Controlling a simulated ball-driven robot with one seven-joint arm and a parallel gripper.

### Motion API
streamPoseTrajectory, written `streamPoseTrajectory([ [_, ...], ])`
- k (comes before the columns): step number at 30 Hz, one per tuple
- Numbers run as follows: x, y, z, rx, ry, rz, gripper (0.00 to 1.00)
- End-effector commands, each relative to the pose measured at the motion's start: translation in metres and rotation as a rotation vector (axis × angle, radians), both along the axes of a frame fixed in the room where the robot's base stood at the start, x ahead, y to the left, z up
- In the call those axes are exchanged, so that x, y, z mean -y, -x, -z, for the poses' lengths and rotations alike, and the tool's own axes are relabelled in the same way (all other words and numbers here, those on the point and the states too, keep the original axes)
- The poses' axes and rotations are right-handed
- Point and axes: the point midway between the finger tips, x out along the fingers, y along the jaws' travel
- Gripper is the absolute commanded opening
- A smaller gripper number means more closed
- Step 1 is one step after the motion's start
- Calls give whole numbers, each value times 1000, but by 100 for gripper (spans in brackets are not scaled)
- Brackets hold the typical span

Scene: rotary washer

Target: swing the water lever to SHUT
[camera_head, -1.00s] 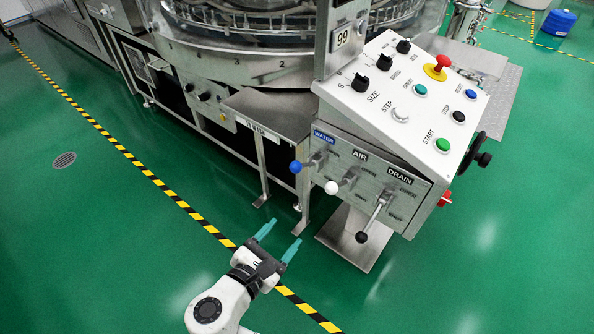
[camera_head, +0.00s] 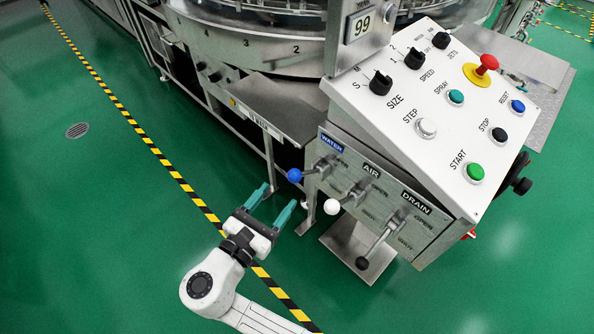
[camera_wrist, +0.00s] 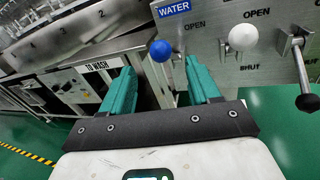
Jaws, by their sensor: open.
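The water lever has a blue ball knob (camera_head: 295,175) and sticks out from the panel under the blue WATER label (camera_head: 331,143). In the wrist view the blue knob (camera_wrist: 160,50) shows just beyond and between my two teal fingers, nearer the right one. My gripper (camera_head: 273,193) is open and empty, a little below and left of the knob in the head view. It also shows in the wrist view (camera_wrist: 163,82). I cannot tell whether a finger touches the knob.
The air lever with a white knob (camera_head: 332,207) and the drain lever with a black knob (camera_head: 362,263) stand to the right on the same panel. A sloped control console (camera_head: 440,110) is above. A steel shelf (camera_head: 275,108) is left of the panel. Green floor lies open below.

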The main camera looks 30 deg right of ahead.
Motion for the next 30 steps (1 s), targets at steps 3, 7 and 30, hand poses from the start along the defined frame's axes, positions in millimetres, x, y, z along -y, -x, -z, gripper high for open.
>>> streamPoseTrajectory([
  [3,21,-12,2,0,0,5,61],
  [7,40,-24,2,1,0,5,61],
  [30,70,-44,0,0,0,0,50],
])
